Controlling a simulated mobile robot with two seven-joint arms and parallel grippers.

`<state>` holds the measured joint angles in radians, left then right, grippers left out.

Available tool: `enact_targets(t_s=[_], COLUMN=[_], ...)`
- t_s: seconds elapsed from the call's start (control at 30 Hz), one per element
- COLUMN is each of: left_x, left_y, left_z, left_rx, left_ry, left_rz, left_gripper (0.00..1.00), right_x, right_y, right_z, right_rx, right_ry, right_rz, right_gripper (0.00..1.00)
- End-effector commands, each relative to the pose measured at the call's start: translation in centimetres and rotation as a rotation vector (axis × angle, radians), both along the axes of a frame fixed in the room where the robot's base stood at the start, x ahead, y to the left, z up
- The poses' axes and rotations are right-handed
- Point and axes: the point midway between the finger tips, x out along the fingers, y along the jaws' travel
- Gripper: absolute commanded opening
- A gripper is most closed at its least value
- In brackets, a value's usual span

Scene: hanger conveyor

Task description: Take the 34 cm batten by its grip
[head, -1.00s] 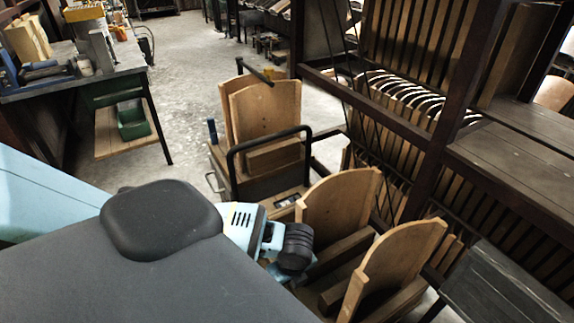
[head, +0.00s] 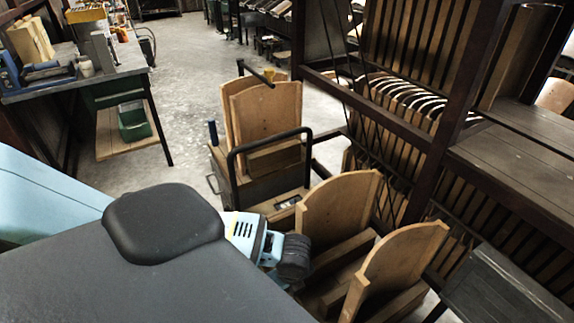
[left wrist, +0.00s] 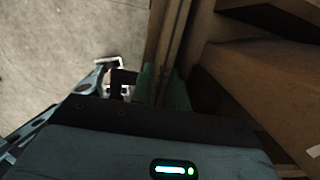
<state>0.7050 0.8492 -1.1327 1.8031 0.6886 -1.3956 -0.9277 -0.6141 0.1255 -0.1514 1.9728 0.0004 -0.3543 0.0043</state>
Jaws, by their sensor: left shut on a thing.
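A narrow wooden batten (left wrist: 172,36) runs up the left wrist view, with a green part (left wrist: 150,84) at its lower end, which looks like its grip. My left gripper (left wrist: 160,88) is shut at this green part. The fingertips are dark and partly hidden, so the exact contact does not show. In the head view my left arm comes in from the left, and the gripper itself is hidden. The batten cannot be picked out in the head view. My right gripper is in neither view.
Wooden chair-like frames with rounded backs (head: 342,207) (head: 402,255) stand close to my left arm. A cart with a black handle (head: 272,140) carries upright boards. A dark slatted rack (head: 455,120) fills the right. A workbench (head: 115,72) stands at far left; open floor (head: 190,75) lies between.

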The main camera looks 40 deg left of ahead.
Motion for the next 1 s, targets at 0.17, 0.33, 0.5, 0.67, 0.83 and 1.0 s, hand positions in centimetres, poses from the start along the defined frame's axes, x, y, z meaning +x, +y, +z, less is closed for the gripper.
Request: enact_targets(t_s=[0.17, 0.33, 0.5, 0.67, 0.83, 1.0], left_x=[0.0, 0.1, 0.1, -3.2, -6.7, -9.6], left_y=[0.0, 0.0, 0.0, -2.3, -4.8, -6.9], left_z=[0.2, 1.4, 3.9, 3.9, 4.3, 4.6], left_rx=[-0.001, -0.001, 0.0, -0.003, -0.004, -0.004], left_ry=[-0.002, -0.002, -0.004, 0.004, 0.004, 0.003], left_rz=[0.0, 0.0, -0.001, -0.005, -0.004, -0.004], left_gripper=[0.0, 0.0, 0.0, 0.0, 0.0, 0.0], right_x=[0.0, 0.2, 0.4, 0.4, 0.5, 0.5], right_y=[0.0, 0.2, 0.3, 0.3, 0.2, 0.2], right_z=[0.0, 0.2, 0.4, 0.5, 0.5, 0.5], right_rx=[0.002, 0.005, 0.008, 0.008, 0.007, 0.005], right_ry=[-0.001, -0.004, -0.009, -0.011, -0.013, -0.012], right_rz=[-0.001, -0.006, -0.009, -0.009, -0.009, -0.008], right_gripper=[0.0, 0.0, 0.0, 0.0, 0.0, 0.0])
